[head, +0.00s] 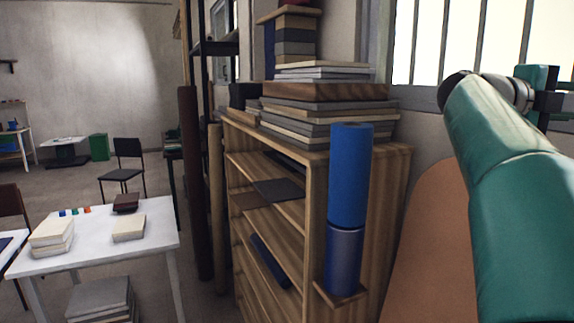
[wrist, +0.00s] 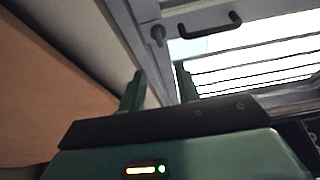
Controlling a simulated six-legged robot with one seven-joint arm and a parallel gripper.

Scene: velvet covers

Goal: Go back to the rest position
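My gripper (wrist: 160,76) shows in the wrist view with its two green fingers apart and nothing between them. Beyond it are a window with bars (wrist: 250,65) and a dark handle (wrist: 222,30). In the head view my green arm fills the right side, raised in front of the wall and the barred window (head: 470,40). I cannot make out the fingers there.
A wooden shelf (head: 395,190) stands close to the left of my arm, with stacked boards (head: 320,92) on top and blue rolls (head: 350,175) at its end. A brown rounded panel (head: 432,240) is behind my arm. A white table (head: 150,245) with books stands left.

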